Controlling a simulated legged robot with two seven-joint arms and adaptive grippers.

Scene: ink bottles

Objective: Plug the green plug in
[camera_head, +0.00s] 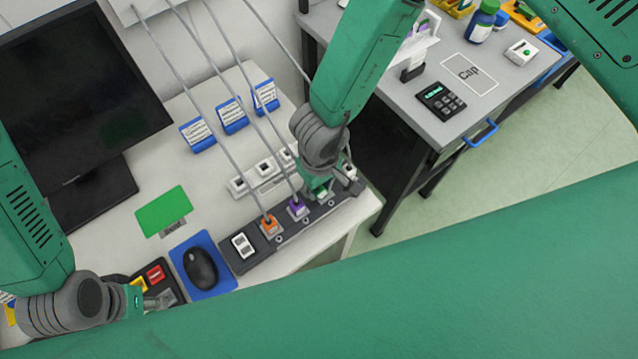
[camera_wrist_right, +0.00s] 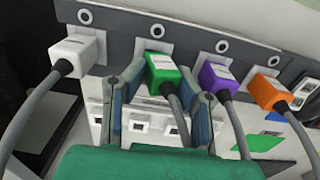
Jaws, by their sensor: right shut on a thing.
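The green plug (camera_wrist_right: 162,74) is at a white socket on the dark power strip (camera_wrist_right: 185,50), with its grey cable trailing toward my gripper. It looks lined up with the socket, like its neighbours; how deep it sits is hard to tell. My right gripper (camera_wrist_right: 160,84) has a finger on each side of it and is shut on it. In the head view the right gripper (camera_head: 322,190) is over the strip and partly hides the green plug. My left gripper (camera_head: 152,298) is at the lower left, near a button panel; its fingers are too small to judge.
A white plug (camera_wrist_right: 75,52), a purple plug (camera_wrist_right: 218,80) and an orange plug (camera_wrist_right: 267,90) sit along the same strip. Grey cables hang across the desk (camera_head: 215,165). A mouse (camera_head: 200,268), monitor (camera_head: 75,90) and blue-based card holders (camera_head: 232,115) stand left of the strip.

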